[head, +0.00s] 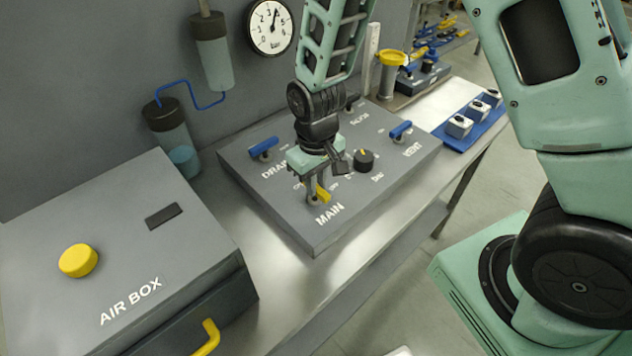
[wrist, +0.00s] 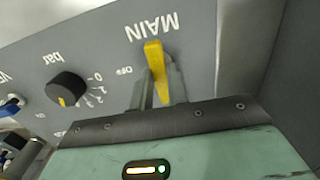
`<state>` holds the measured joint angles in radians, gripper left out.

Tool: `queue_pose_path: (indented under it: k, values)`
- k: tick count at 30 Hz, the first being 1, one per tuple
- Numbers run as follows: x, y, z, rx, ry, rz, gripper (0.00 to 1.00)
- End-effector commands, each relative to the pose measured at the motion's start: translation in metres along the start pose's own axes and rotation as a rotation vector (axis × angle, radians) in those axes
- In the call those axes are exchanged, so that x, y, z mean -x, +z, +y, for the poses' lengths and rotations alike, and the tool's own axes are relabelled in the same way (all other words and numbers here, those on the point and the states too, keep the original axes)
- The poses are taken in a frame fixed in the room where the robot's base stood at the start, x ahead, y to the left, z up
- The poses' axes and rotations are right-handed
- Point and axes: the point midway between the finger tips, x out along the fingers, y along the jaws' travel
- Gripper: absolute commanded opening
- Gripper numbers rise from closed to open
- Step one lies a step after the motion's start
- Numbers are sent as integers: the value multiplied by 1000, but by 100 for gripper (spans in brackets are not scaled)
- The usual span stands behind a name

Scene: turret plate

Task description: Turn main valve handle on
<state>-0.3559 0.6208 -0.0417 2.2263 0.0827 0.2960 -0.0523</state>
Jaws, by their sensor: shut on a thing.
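The main valve handle is a yellow lever (head: 323,193) on the sloped grey panel, just above the word MAIN. In the wrist view the yellow lever (wrist: 155,60) has its free end toward the MAIN lettering, with a small OFF mark to its left. My gripper (head: 317,192) is down at the panel, shut on the lever. In the wrist view the fingers of my gripper (wrist: 158,88) stand on both sides of the lever. The lever's lower part and pivot are partly hidden by the fingers and the gripper body.
A black regulator knob (head: 364,160) sits close beside my gripper. Blue handles stand at DRAIN (head: 263,148) and VENT (head: 400,130). A round gauge (head: 269,27) hangs on the wall. The AIR BOX (head: 125,250) with a yellow button (head: 78,261) stands at left.

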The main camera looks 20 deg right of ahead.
Motion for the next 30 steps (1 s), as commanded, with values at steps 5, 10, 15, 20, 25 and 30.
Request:
queue_pose_path:
  k: [5,10,15,20,25,30]
  values:
    - [0,-1,0,29,0,3,0]
    - [0,-1,1,37,0,3,0]
    - [0,-1,1,37,0,3,0]
    - [0,-1,0,36,0,3,36]
    - [0,-1,0,35,0,2,38]
    - [2,-1,0,35,0,2,38]
